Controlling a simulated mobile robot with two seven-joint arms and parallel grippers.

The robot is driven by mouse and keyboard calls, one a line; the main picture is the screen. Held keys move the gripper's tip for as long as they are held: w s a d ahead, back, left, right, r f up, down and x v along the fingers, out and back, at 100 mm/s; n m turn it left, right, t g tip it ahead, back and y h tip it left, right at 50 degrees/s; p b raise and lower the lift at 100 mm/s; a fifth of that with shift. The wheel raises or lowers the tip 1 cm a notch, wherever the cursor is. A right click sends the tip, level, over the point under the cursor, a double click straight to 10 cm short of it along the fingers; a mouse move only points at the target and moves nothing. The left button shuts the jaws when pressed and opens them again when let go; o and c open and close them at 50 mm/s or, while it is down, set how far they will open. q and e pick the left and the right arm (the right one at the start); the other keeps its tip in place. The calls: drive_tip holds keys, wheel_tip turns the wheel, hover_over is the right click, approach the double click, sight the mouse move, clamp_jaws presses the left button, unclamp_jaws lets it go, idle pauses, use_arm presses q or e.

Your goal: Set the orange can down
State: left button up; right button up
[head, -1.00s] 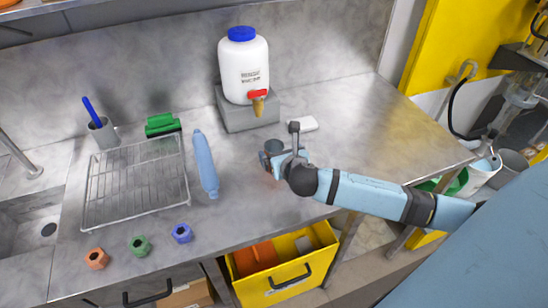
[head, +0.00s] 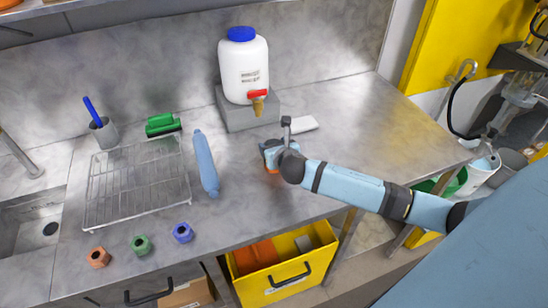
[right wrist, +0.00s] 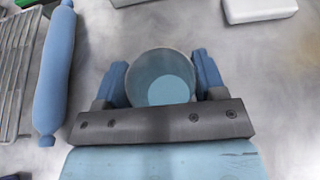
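The orange can (head: 272,171) shows in the head view only as a small orange patch low beneath my right gripper (head: 270,152); the rest is hidden. In the right wrist view I look down into the can (right wrist: 166,90), with a grey round rim and pale blue inside. It stands between the two blue fingers, which press close on both sides, so the gripper looks shut on it. The can is upright, at or just above the steel counter (head: 330,150); I cannot tell whether its base touches. My left gripper is not in view.
A blue roller-shaped object (head: 205,163) and a wire rack (head: 137,183) lie left of the can. A white jug (head: 243,65) with a red tap stands on a grey block behind. A white slab (head: 300,124) lies nearby. The counter's right side is clear.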

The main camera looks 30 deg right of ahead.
drive_tip(key=c, duration=0.4)
drive_tip(key=shift+r, duration=0.1)
